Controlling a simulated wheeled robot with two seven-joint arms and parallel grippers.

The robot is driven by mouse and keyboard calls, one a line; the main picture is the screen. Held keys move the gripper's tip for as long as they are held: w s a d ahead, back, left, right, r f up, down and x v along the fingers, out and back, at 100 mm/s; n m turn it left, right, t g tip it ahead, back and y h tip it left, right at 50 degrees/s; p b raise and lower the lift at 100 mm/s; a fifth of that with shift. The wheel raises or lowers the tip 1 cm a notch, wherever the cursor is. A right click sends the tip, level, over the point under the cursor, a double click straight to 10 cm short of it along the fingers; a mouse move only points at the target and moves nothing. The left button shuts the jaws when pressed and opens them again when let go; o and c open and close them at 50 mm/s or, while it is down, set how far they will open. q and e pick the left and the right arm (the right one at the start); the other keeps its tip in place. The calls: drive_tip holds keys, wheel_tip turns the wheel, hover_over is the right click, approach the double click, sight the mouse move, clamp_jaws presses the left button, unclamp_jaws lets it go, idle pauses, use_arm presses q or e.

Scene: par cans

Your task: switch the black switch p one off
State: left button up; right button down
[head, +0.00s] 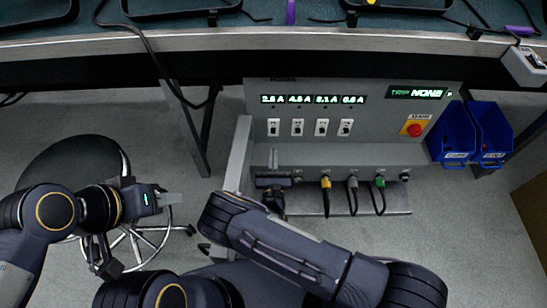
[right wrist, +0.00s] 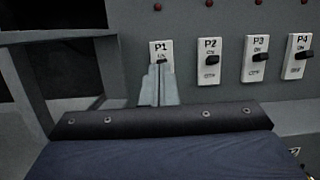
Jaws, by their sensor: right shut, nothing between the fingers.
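The P1 switch is a white plate with a black lever (right wrist: 161,61), in the right wrist view; its plate also shows leftmost in the row in the head view (head: 273,127). The lever sits just below the ON mark. My right gripper (right wrist: 158,84) is shut and empty, its tips just below the P1 lever and covering the lower plate. I cannot tell whether they touch the lever. It also shows in the head view (head: 273,159) in front of the panel. My left gripper (head: 172,198) is off to the left over the floor, apart from the panel; its jaw opening is unclear.
Switches P2 (right wrist: 210,60), P3 (right wrist: 258,58) and P4 (right wrist: 299,55) stand right of P1. Displays (head: 313,99) read currents above them; another (head: 417,92) reads TRIP NONE.

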sight(273, 131)
drive_tip(key=shift+b+x, duration=1.05)
drive_tip(key=shift+x, duration=3.6)
drive_tip(key=shift+f+b, duration=0.85)
drive_tip(key=shift+f, duration=0.25)
drive_tip(key=shift+s+r+p, duration=0.1)
drive_tip(key=shift+s+p, duration=0.4)
drive_tip(key=shift+s, duration=0.25)
drive_tip(key=v, duration=0.1)
drive_tip(key=p+v, duration=0.1)
drive_tip(key=v, duration=0.1)
drive_tip(key=shift+s+r, duration=0.2)
drive_tip(key=shift+s, duration=0.05)
drive_tip(key=shift+s, duration=0.1)
